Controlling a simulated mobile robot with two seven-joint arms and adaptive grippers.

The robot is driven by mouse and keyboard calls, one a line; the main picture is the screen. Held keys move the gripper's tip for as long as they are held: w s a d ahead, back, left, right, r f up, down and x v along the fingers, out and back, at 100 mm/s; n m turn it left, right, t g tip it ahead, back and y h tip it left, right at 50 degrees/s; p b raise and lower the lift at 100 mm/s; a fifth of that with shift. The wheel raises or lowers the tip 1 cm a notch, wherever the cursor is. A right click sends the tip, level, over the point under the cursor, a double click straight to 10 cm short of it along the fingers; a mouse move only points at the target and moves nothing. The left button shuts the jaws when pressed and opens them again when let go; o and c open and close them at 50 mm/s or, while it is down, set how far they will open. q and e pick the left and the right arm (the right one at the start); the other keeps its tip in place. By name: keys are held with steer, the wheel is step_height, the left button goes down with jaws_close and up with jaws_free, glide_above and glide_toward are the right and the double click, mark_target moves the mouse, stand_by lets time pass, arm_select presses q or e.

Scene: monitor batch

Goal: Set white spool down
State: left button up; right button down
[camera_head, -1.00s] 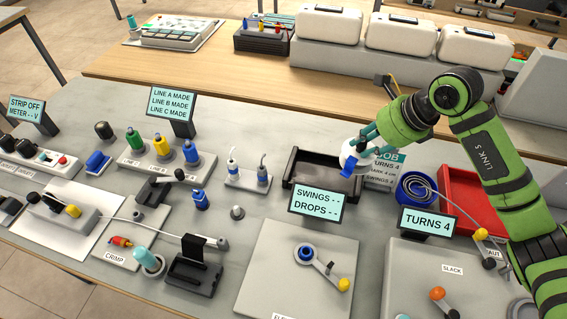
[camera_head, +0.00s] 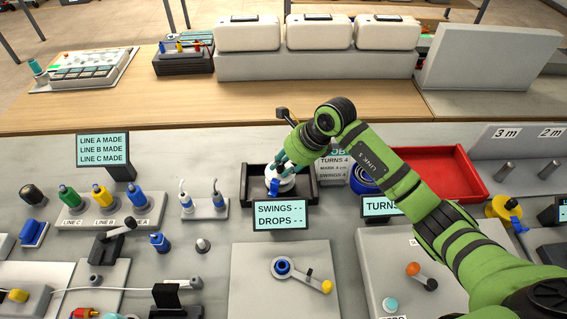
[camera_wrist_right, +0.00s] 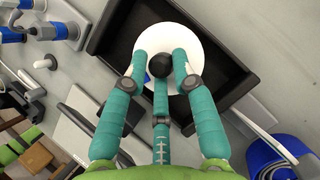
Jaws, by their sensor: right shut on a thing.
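My right gripper (camera_head: 284,176) is shut on the white spool (camera_head: 280,187), at the black open tray (camera_head: 308,184) behind the SWINGS/DROPS sign. In the right wrist view the teal fingers (camera_wrist_right: 160,75) reach around the spool (camera_wrist_right: 187,42), a white disc with a dark round hub. The spool lies over the black tray (camera_wrist_right: 112,18) there, with tray floor visible beside it. Whether the spool touches the tray floor I cannot tell. A bit of blue shows between the fingers and below the spool. My left gripper is not in view.
The SWINGS/DROPS sign (camera_head: 281,215) stands close in front of the tray. A blue spool (camera_head: 363,178) and a red tray (camera_head: 438,172) are to the right. Two-socket block (camera_head: 204,207) is to the left.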

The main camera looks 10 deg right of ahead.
steer(key=shift+f, duration=0.25)
steer(key=shift+f, duration=0.15)
steer(key=c, duration=1)
jaws_free()
steer(key=shift+d+r, duration=0.25)
steer(key=shift+r, duration=0.25)
steer(key=b+v, duration=0.2)
steer(key=v, duration=0.9)
steer(key=shift+s+r, duration=0.1)
steer(key=shift+s, duration=0.1)
